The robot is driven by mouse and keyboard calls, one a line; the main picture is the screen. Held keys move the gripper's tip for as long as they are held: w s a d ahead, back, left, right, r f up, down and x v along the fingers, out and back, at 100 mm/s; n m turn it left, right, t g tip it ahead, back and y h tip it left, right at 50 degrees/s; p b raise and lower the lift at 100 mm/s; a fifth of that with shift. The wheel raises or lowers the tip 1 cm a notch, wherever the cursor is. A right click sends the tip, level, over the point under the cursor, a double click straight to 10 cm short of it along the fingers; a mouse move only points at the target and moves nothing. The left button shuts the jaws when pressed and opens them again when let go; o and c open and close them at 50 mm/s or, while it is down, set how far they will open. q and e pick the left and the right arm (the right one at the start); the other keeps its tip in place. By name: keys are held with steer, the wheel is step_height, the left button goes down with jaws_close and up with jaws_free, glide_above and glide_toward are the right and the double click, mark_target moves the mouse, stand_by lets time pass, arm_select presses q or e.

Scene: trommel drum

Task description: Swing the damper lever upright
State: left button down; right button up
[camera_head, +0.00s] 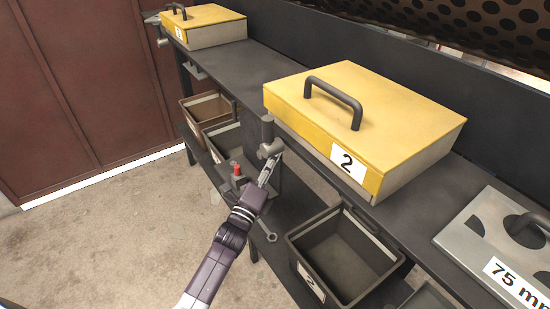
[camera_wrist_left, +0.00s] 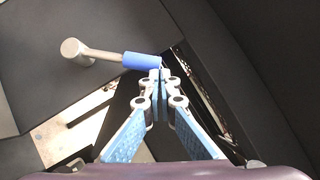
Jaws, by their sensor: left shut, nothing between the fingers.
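The damper lever shows in the left wrist view as a grey round hub and rod ending in a blue grip (camera_wrist_left: 143,59). The rod lies nearly level across that picture. In the head view, a grey lever fitting (camera_head: 270,149) sits at the shelf's front edge, left of the yellow box marked 2 (camera_head: 400,115). My left gripper (camera_head: 269,171) is just below this fitting. Its fingers (camera_wrist_left: 159,76) are shut and empty, with tips at the free end of the blue grip. I cannot tell whether they touch. My right gripper is not in view.
An open dark crate (camera_head: 305,265) stands on the lower shelf, right of my left arm. More crates (camera_head: 203,97) stand further left. A red-topped item (camera_head: 237,169) and a wrench (camera_head: 267,231) are near my arm. A grey 75 mm plate (camera_head: 470,230) lies at right.

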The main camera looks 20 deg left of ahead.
arm_select(q)
steer(key=w+a+r+n, duration=0.1)
steer(key=w+a+r, duration=0.4)
steer(key=a, duration=0.1)
steer(key=shift+a+r, duration=0.15)
steer(key=shift+r, duration=0.05)
stand_by(0.9)
stand_by(0.5)
